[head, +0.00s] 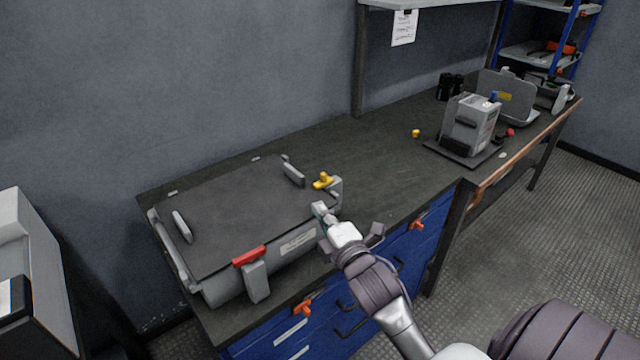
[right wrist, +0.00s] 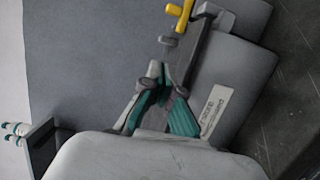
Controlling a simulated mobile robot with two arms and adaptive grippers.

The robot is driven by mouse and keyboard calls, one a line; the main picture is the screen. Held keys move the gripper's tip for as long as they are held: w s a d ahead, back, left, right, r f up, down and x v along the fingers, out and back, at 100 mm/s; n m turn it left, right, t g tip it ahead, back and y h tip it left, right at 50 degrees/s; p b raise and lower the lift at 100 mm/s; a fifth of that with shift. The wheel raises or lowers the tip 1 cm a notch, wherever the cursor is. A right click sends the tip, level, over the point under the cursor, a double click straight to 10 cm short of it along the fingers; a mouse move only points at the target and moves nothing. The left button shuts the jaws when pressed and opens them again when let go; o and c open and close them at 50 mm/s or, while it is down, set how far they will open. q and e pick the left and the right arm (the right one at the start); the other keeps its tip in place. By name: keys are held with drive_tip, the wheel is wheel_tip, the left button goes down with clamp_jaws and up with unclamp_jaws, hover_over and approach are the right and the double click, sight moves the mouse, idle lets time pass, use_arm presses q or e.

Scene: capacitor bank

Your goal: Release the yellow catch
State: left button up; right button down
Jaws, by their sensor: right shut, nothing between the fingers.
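The yellow catch (head: 323,181) sits at the right end of a grey case (head: 225,288) with a flat dark lid (head: 230,205), which lies closed on the bench. The catch also shows at the top of the right wrist view (right wrist: 180,12). My right gripper (head: 322,212) is at the case's front right corner, nearer the front edge than the yellow catch and apart from it. Its teal-padded fingers (right wrist: 160,88) are shut and empty, close to the grey end bracket; I cannot tell whether they touch it. My left gripper is not in view.
A red catch (head: 249,256) is on the case's front side. Blue drawers with orange latches (head: 303,307) are under the bench. A grey box unit (head: 470,124) stands further right, with a small yellow piece (head: 416,133) nearby. The bench between is clear.

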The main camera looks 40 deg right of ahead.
sight(331, 179)
drive_tip(key=w, duration=0.2)
drive_tip(key=w+d, duration=0.1)
drive_tip(key=w, duration=0.4)
drive_tip(key=shift+w+d+r, duration=0.1)
drive_tip(key=shift+w+d, duration=0.05)
drive_tip(key=shift+w, duration=0.15)
drive_tip(key=d+p, duration=0.1)
drive_tip(key=d, duration=0.2)
drive_tip(key=shift+w+d, duration=0.15)
drive_tip(key=shift+d, duration=0.35)
drive_tip(key=d, duration=0.3)
drive_tip(key=shift+w+d, duration=0.15)
